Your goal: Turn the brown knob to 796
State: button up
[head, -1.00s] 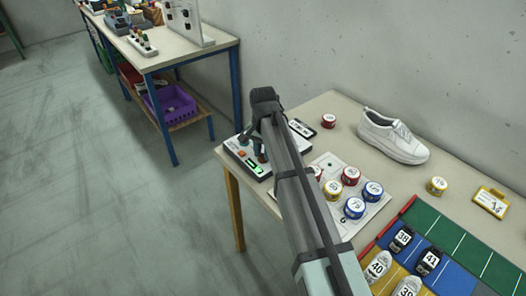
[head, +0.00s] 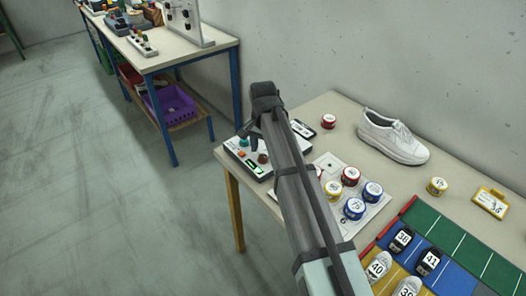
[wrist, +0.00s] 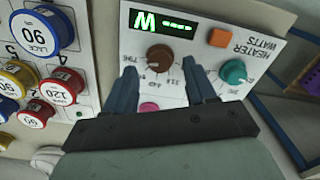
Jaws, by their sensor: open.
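The control box (head: 232,148) stands at the near left corner of the table. In the wrist view its panel reads HEATER WATTS (wrist: 262,36). The brown knob (wrist: 160,57) sits on it, with a printed scale around it and 796 at its left; its pointer is too small to read surely. It also shows in the head view (head: 262,158). A green display (wrist: 160,23) shows a W-like sign and dashes. My gripper (wrist: 163,72) is open and empty, its fingers apart on either side below the knob in the picture. It shows dark in the head view (head: 253,141).
A teal knob (wrist: 232,71), an orange button (wrist: 221,37) and a pink knob (wrist: 148,107) share the panel. Labelled lace tins (wrist: 37,33) stand on a white board beside it. A white shoe (head: 392,138) lies farther back.

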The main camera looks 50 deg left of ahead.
aim_at(263, 156)
notch_tip(263, 156, up, 12)
dwell(0.5)
dwell(0.4)
